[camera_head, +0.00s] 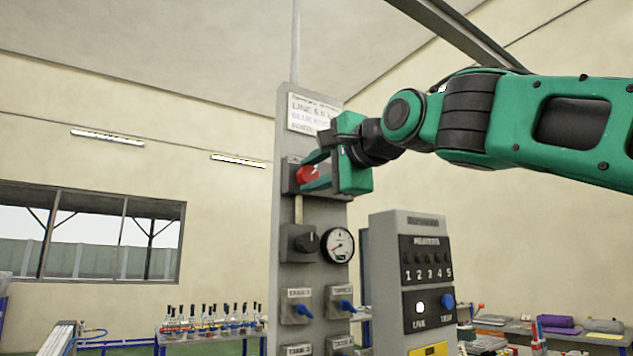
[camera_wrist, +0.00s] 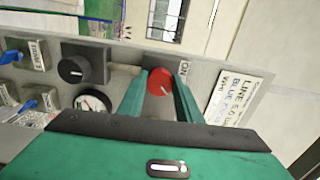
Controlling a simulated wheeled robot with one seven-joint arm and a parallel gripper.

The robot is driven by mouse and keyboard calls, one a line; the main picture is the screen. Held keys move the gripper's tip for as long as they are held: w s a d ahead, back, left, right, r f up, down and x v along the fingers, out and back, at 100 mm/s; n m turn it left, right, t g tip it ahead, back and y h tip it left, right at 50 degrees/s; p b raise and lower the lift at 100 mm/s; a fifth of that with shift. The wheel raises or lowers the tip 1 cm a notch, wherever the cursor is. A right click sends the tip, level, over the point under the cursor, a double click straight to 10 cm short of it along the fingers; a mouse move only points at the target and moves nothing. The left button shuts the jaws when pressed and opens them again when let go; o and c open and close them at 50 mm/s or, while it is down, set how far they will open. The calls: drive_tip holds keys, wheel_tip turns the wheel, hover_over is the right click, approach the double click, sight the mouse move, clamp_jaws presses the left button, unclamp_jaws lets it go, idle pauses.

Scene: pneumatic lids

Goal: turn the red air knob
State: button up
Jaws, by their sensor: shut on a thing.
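The red air knob (camera_head: 309,174) sits on a dark plate near the top of a tall grey panel (camera_head: 284,235). My gripper (camera_head: 312,170) reaches it from the right, with one green finger above the knob and one below. In the wrist view the red knob (camera_wrist: 160,82) lies between the two green finger ends (camera_wrist: 162,90), with a pale mark on its face. My gripper is shut on the knob. The fingers hide parts of the knob's sides. An ON label (camera_wrist: 184,68) is beside it.
Below the knob are a black knob (camera_head: 305,243), a round gauge (camera_head: 338,245) and several blue-handled valves (camera_head: 297,308). A grey meter box (camera_head: 383,280) stands close on the right. A sign (camera_head: 313,113) is above. A bench (camera_head: 195,338) with bottle-like items stands behind left.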

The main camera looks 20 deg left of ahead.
drive_tip(key=shift+w+d+f+m, duration=0.15)
drive_tip(key=shift+w+d+m, duration=0.05)
drive_tip(key=shift+w+m, duration=0.15)
drive_tip(key=o, duration=1)
drive_tip(key=shift+o, duration=0.2)
drive_tip(key=shift+s, duration=0.15)
drive_tip(key=shift+s, duration=0.15)
drive_tip(key=v, duration=1)
drive_tip(key=shift+d, duration=0.25)
